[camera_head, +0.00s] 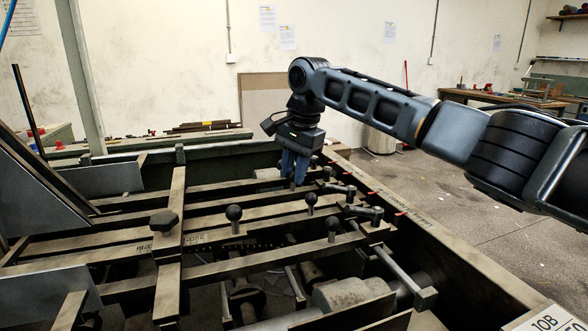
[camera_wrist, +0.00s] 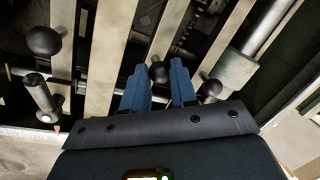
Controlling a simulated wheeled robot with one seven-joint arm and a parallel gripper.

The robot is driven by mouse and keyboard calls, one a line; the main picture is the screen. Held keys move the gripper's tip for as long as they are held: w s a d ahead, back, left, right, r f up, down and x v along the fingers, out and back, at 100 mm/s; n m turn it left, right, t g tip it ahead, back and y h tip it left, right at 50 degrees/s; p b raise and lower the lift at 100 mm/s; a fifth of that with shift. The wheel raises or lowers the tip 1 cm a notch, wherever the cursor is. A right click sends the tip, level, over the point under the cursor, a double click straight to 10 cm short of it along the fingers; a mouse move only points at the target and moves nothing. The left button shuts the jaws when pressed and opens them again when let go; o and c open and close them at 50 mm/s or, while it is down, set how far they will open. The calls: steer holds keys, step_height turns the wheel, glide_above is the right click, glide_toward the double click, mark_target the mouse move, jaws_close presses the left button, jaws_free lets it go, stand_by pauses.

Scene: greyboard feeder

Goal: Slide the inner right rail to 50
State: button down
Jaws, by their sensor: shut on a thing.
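My gripper (camera_head: 293,179) points down over the far right part of the feeder frame. In the wrist view, its two blue fingers (camera_wrist: 160,82) are shut on a dark ball knob (camera_wrist: 158,71), one on each side. The knob stands on one of several long, pale metal rails (camera_wrist: 172,40). I cannot tell for certain that this is the inner right rail, and no 50 mark is readable. In the head view, the fingers mostly hide the held knob. Other dark ball knobs, one nearer left (camera_head: 234,213) and one nearer right (camera_head: 331,224), stand on rails apart from my gripper.
A crossbar with a black hex knob (camera_head: 163,220) lies over the rails at left. Clamp levers (camera_head: 363,211) stand close to the rail ends at right. The frame's right edge (camera_head: 452,255) carries small red marks. Open floor (camera_head: 480,210) lies beyond it.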

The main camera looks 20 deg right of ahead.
steer(key=shift+a+r+p, duration=0.5)
steer(key=shift+r+p, duration=0.1)
steer(key=shift+p, duration=2.15)
steer(key=p, duration=0.3)
steer(key=shift+s, duration=0.25)
steer(key=shift+s+d+f+p, duration=0.15)
steer(key=shift+d+f+p, duration=0.1)
steer(key=shift+f+p, duration=0.15)
steer(key=c, duration=1.1)
jaws_free()
steer(key=shift+o, duration=0.9)
steer(key=shift+d+f, duration=0.15)
step_height(320, 180, up, 8)
steer(key=s, duration=0.1)
steer(key=shift+s+d+f+b, duration=0.15)
steer(key=shift+s+d+b, duration=0.05)
steer(key=shift+d+b, duration=0.25)
